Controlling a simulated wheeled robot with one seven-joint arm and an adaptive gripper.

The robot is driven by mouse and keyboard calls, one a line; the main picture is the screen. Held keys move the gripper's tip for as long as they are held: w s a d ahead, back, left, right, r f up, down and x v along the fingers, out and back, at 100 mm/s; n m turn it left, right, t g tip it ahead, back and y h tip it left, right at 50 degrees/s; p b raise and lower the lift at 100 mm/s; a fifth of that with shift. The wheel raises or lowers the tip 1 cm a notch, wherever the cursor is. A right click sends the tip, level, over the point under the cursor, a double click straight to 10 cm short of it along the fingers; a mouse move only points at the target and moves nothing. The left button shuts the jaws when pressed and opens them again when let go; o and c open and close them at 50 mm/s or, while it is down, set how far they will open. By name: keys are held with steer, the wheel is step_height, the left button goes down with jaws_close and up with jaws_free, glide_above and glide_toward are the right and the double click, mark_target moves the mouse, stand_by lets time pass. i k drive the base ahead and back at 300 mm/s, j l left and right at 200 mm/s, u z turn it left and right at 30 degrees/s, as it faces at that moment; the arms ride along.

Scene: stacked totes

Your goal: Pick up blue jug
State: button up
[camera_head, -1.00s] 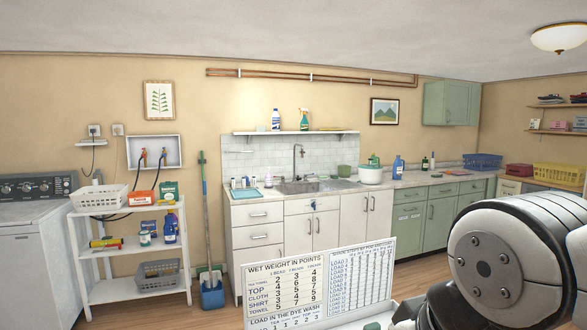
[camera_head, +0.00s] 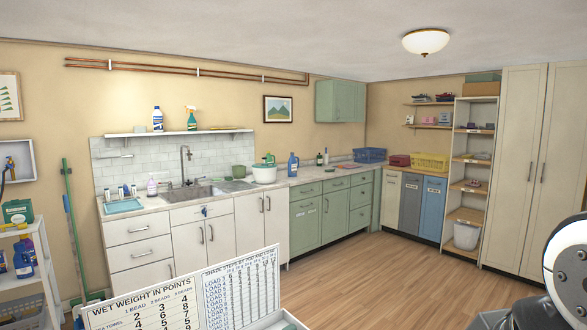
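A blue jug (camera_head: 293,165) stands upright on the counter, right of the sink and beside a white basin (camera_head: 264,174). My gripper is not in view; only a white and black part of my arm shows at the lower right, far from the counter.
The counter (camera_head: 155,218) runs along the back wall with a sink (camera_head: 190,194). A printed chart board (camera_head: 240,297) stands close in front. The wooden floor (camera_head: 375,265) is clear in the middle. Tall cabinets (camera_head: 525,150) stand at right.

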mark_target(292, 167)
steer(key=i+l+z, duration=0.45)
steer(key=l, duration=0.3)
steer(key=i+l+z, duration=0.9)
steer(key=i, duration=0.3)
steer(key=i+l+z, duration=0.15)
steer(key=i, duration=0.2)
steer(key=i+j+u, duration=0.1)
steer(key=i+u, duration=0.6)
steer(key=i+l+u, duration=0.1)
steer(key=i+u, duration=0.25)
steer(key=i+j+u, duration=0.2)
steer(key=i+u, duration=0.7)
steer(key=i+z, duration=0.1)
steer(key=i, duration=3.05)
steer(key=i+u, duration=0.1)
steer(key=i, duration=0.95)
